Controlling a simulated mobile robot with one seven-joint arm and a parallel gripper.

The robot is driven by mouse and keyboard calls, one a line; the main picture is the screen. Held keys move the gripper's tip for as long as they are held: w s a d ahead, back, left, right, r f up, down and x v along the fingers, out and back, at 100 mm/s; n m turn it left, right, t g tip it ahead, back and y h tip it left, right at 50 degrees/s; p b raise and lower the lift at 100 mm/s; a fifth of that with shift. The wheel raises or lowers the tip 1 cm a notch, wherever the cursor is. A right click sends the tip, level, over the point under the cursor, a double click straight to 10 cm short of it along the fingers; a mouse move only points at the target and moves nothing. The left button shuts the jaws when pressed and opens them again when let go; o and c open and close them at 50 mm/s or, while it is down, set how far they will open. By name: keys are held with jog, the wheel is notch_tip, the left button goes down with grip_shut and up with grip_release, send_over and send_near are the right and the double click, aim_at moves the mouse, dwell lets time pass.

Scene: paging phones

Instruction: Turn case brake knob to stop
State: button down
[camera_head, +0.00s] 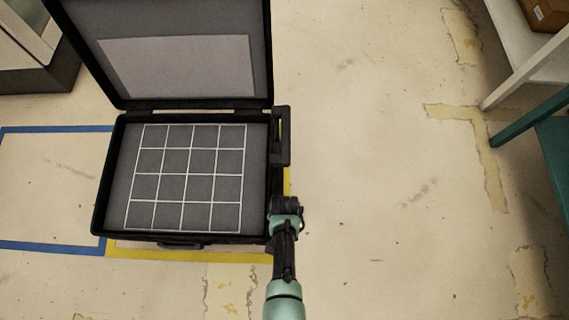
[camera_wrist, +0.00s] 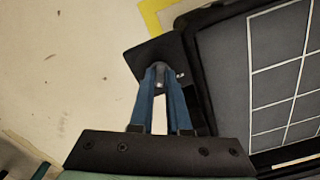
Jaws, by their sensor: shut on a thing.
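An open black case (camera_head: 99,190) with a white grid on its grey inside lies on the floor, and its edge also shows in the wrist view (camera_wrist: 210,70). A dark plate (camera_wrist: 143,52) juts from the case's side. On it, the small grey brake knob (camera_wrist: 160,76) sits between the blue fingertips of my gripper (camera_wrist: 160,70), which is shut on it. The fingers partly cover the knob. A pale mark is beside it, too small to read. In the head view my gripper (camera_head: 284,205) is at the case's near right corner and hides the knob.
The case lid (camera_head: 88,45) stands open at the back. Blue tape (camera_head: 55,129) and yellow tape (camera_head: 180,256) mark the floor. A white shelf (camera_head: 535,62) and a teal stand (camera_head: 555,150) are at the right. The floor between them and the case is clear.

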jog(key=shift+w+d+r+m+p, duration=0.1)
jog(key=shift+w+m+p, duration=0.1)
jog(key=shift+m, duration=0.6)
jog(key=shift+w+r+m+p, duration=0.1)
jog(key=shift+w+m, duration=0.1)
jog(key=shift+m, duration=0.6)
jog(key=c, duration=0.9)
grip_release()
jog(key=shift+f, duration=0.1)
jog(key=shift+s, duration=0.15)
jog(key=shift+s, duration=0.1)
notch_tip(320, 180, up, 13)
jog(key=p, duration=0.8)
